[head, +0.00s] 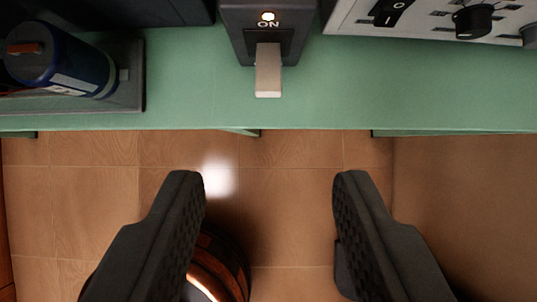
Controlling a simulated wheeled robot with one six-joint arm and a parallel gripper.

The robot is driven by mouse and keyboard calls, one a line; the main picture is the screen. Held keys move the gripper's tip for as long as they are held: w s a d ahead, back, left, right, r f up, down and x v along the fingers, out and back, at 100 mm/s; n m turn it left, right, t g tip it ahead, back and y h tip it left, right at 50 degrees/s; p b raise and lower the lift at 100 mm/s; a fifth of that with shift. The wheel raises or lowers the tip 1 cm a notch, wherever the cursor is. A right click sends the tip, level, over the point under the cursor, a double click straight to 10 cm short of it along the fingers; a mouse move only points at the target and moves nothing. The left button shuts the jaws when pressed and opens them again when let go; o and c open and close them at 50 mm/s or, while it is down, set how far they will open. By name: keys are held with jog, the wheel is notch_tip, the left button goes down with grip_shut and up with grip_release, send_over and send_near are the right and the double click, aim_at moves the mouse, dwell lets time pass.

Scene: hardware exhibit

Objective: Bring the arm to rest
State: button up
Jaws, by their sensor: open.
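My gripper (270,190) is open and empty. Its two dark textured fingers reach up from the bottom of the head view and stand wide apart. Only floor shows between the fingertips, with the front edge of a green table just beyond them. The fingers touch nothing that I can see. The rest of the arm is out of view.
On the green table (200,90) stands a dark switch box with a pale lever (268,72) and a lit lamp marked ON. A blue cylinder (60,60) lies in a dark tray (128,90) at left. A white control panel (430,18) is at right.

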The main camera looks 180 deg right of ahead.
jog(key=s+a+r+n+t+y, duration=0.1)
jog(key=a+r+n+t, duration=0.1)
jog(key=a+r+t, duration=0.5)
jog(key=s+a+r+n+t+y, duration=0.15)
jog(key=a+r, duration=0.35)
jog(key=a, duration=0.7)
jog(key=s+a+r+n+t+y, duration=0.1)
jog(key=s+a+r+t, duration=0.15)
jog(key=a+r, duration=0.55)
jog(key=s+a+m+t+h, duration=0.2)
jog(key=s+a+t, duration=0.1)
jog(key=s+a, duration=0.15)
jog(key=s+a+f+m+g+h, duration=0.1)
jog(key=s+a+f, duration=0.1)
jog(key=s+f, duration=0.5)
jog(key=s+a+f+m+g, duration=0.1)
jog(key=s+a+f+m, duration=0.1)
jog(key=s+f, duration=0.5)
jog(key=s, duration=0.3)
jog(key=shift+a+f+h, duration=0.25)
jog(key=shift+h, duration=0.1)
